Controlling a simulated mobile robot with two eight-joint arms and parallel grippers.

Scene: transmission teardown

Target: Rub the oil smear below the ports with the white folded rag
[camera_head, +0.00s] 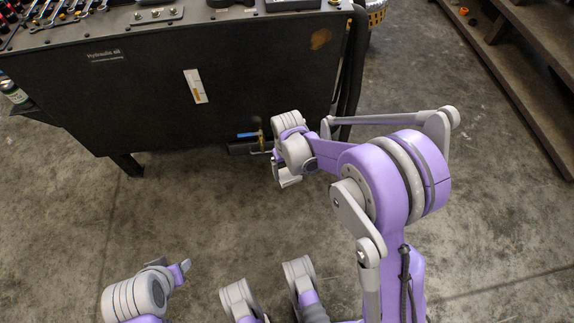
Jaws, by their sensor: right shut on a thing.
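The brown-orange oil smear (320,38) is at the upper right of the black panel front (140,90). My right gripper (277,165) is low in front of the panel, below the smear and apart from it. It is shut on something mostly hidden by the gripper. A pale piece (290,180) at its underside looks like the white folded rag, but I cannot be sure. My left gripper (184,270) is at the bottom left, away from the panel, and its jaws are too small to read. I cannot make out which fittings are the ports.
A valve with a blue handle (247,135) and brass body sits at the panel's lower edge, close beside my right gripper. A white gauge strip (195,86) is on the panel. Wrenches (60,12) lie on top. Wooden steps (515,60) stand at right. The concrete floor between is clear.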

